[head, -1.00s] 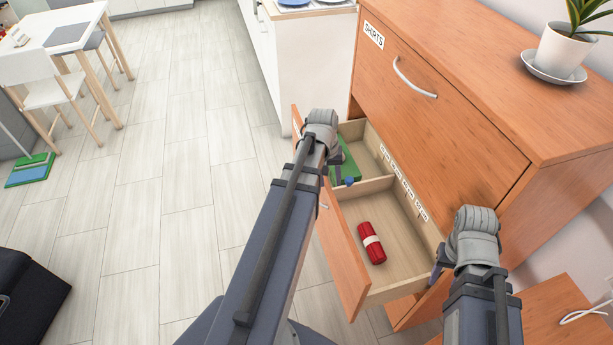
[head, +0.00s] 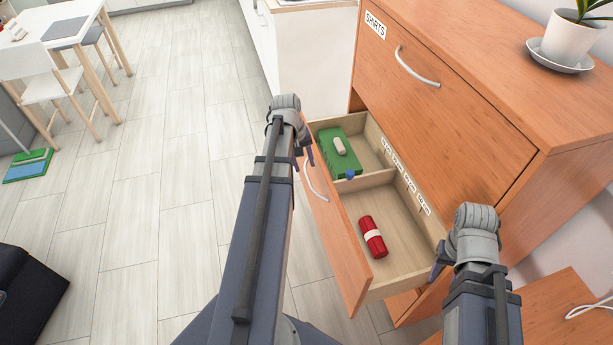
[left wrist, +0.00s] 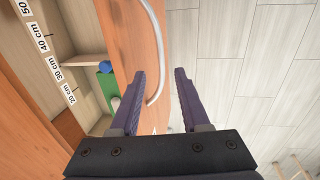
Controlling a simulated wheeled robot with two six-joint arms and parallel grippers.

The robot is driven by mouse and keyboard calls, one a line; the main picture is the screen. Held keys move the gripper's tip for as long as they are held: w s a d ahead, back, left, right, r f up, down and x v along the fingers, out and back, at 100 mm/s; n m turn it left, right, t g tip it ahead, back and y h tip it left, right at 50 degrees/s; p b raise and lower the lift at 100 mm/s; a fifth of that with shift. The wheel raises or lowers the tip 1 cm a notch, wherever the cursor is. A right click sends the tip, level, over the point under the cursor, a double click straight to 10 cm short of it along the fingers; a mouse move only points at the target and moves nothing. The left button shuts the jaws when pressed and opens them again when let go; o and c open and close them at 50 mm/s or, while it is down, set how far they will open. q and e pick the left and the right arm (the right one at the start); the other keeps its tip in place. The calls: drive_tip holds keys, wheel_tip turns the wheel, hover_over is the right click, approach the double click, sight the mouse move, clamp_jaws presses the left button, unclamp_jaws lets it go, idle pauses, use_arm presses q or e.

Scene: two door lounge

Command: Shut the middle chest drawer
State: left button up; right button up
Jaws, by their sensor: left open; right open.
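The middle drawer (head: 336,235) of the wooden chest (head: 478,150) stands pulled out, its inside open to view. Its curved handle (head: 316,183) is on the front panel, and the handle also shows in the left wrist view (left wrist: 156,50). Inside lie a red roll with a pale band (head: 372,236), and a green box (head: 341,153) with a pale object on it. My left gripper (head: 305,150) is at the far end of the drawer front; in the left wrist view its open fingers (left wrist: 160,85) point along the front panel by the handle. My right gripper (head: 438,262) is by the chest at the drawer's near end, its fingers mostly hidden.
The closed upper drawer labelled SHIRTS (head: 440,95) is above. A potted plant (head: 567,45) stands on the chest top. A white cabinet (head: 315,50) is beyond.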

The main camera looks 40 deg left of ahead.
sight(308, 176)
use_arm(q)
drive_tip(key=f+b, duration=0.2)
drive_tip(key=f, duration=0.1)
drive_tip(key=f+b, duration=0.2)
drive_tip(key=shift+w+d, duration=0.3)
drive_tip(key=shift+w, duration=0.1)
drive_tip(key=shift+r, duration=0.1)
clamp_jaws()
idle(0.9)
